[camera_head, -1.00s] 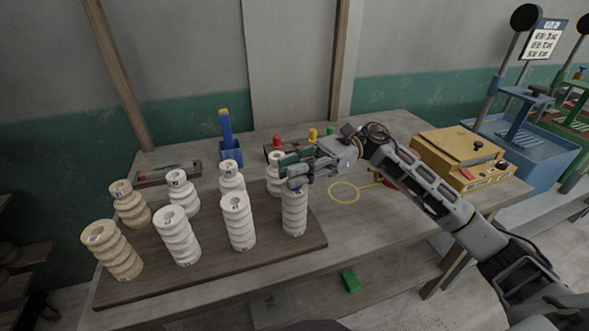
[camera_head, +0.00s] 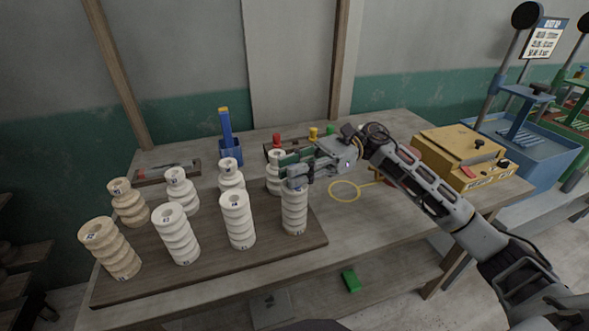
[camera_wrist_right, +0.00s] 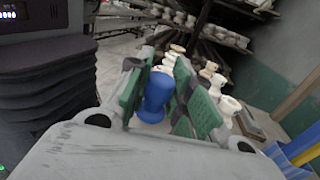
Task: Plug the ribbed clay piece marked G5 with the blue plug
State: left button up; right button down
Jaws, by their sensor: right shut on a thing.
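Several ribbed clay pieces stand upright on a dark board (camera_head: 262,252); I cannot read for certain which is marked G5. My right gripper (camera_head: 288,171) is just over the top of the front-right ribbed piece (camera_head: 294,213) and hides much of that top. In the right wrist view, my right gripper (camera_wrist_right: 157,95) is shut on the blue plug (camera_wrist_right: 156,98), which sits between its green pads. In the head view the plug is hidden by the fingers. I cannot tell whether it touches the piece below. My left gripper is not in view.
Behind the pieces stand a blue holder (camera_head: 231,152) and a rack with a red plug (camera_head: 277,139) and a yellow one (camera_head: 313,133). A yellow ring (camera_head: 344,191) and a yellow box (camera_head: 462,155) are at the right. A green block (camera_head: 350,281) lies below the tabletop.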

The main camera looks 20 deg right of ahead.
jog(key=shift+f, duration=0.1)
jog(key=c, duration=1.2)
grip_release()
jog(key=shift+d, duration=0.1)
jog(key=shift+v, duration=5.95)
notch_tip(320, 180, up, 21)
jog(key=p, duration=2)
jog(key=shift+p, duration=0.4)
jog(key=shift+r+p, duration=0.5)
jog(key=shift+r, duration=0.05)
